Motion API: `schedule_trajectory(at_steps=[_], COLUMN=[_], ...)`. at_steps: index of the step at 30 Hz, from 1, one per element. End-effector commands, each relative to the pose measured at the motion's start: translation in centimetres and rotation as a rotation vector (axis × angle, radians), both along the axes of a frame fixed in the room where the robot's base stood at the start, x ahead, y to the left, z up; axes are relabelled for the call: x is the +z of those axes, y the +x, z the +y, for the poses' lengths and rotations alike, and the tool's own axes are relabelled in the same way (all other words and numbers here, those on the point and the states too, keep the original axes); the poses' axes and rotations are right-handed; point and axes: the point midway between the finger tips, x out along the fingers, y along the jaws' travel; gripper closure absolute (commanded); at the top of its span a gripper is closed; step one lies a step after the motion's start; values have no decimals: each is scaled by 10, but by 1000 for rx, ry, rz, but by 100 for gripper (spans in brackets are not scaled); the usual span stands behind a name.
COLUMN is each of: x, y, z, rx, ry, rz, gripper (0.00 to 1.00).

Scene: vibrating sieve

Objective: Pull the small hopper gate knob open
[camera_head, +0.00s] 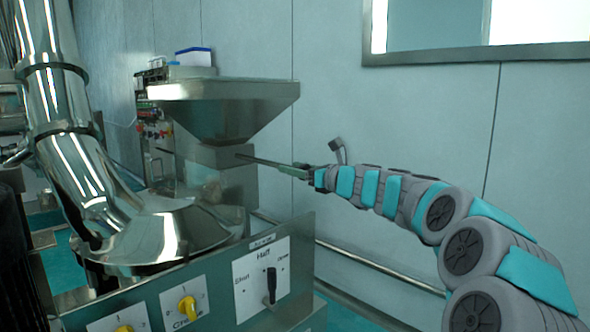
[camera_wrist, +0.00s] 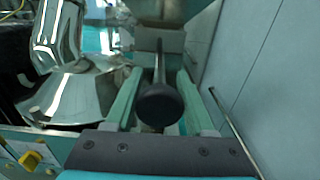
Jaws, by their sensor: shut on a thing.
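The small hopper gate knob (camera_wrist: 160,106) is a dark round end on a thin metal rod (camera_head: 262,161). The rod runs out from the neck below the steel hopper (camera_head: 222,110). My gripper (camera_head: 294,170) reaches in from the right at the rod's outer end. In the wrist view its two green fingers (camera_wrist: 158,74) lie on either side of the rod and knob, shut on it. The exact contact is hard to see. In the head view the knob itself is hidden by the gripper.
A shiny steel pipe and dome (camera_head: 150,235) stand at left. A control panel (camera_head: 200,290) with yellow knobs and a black lever (camera_head: 271,285) is in front below. A wall with a rail (camera_head: 380,265) lies behind my arm. Open air surrounds the gripper to the right.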

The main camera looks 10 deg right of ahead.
Motion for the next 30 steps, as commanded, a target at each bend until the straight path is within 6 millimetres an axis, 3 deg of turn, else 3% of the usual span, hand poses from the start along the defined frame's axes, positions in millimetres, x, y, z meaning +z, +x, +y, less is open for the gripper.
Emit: schedule_trajectory(at_steps=[5, 18, 28, 29, 30], x=[4, 3, 0, 0, 0], y=[-6, -59, -62, -62, -62], z=[-6, -44, -45, -45, -45], rx=[-3, -3, -1, -1, 0], ry=[2, 1, 0, 0, 0], rz=[1, 0, 0, 0, 0], gripper=[100, 100, 100, 45, 40])
